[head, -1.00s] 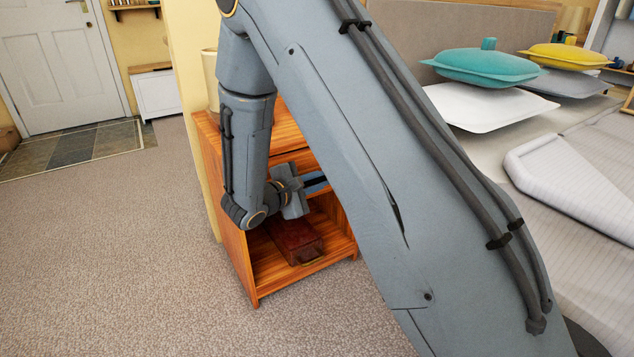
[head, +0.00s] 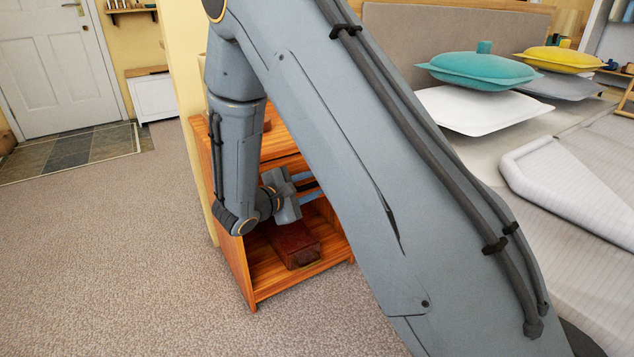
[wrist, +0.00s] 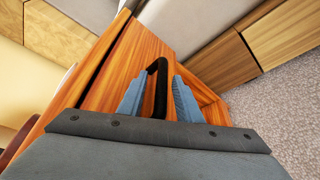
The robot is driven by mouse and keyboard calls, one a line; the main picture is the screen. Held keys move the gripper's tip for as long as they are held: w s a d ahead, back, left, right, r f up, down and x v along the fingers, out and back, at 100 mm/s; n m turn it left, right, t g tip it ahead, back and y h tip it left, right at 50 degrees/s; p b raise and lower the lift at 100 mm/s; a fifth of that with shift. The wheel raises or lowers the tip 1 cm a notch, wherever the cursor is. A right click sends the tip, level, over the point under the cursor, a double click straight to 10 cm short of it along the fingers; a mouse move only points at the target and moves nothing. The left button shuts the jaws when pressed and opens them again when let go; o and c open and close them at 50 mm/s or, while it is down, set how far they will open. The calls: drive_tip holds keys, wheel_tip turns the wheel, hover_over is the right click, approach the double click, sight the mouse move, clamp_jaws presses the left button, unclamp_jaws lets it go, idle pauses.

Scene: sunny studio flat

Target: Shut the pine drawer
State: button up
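The orange-brown wooden cabinet (head: 233,262) stands beyond my arm in the head view, with a drawer above an open lower shelf. My arm hides much of the drawer. In the wrist view the drawer front (wrist: 137,58) fills the middle, with a dark gap along its left edge; how far it stands out is hard to tell. A black bar handle (wrist: 158,82) is on it. My gripper (wrist: 158,97) is open, one blue-grey finger on each side of the handle, with space visible between. It also shows at the drawer in the head view (head: 307,183).
A dark red box (head: 291,246) lies on the lower shelf. A bed with cushions, including a teal one (head: 480,69), is on the right. Carpet (head: 110,260) is clear to the left and in front of the cabinet.

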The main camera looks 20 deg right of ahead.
drive_tip(key=p+v, duration=0.2)
drive_tip(key=v, duration=0.4)
drive_tip(key=shift+s+a, duration=0.1)
drive_tip(key=shift+a, duration=0.1)
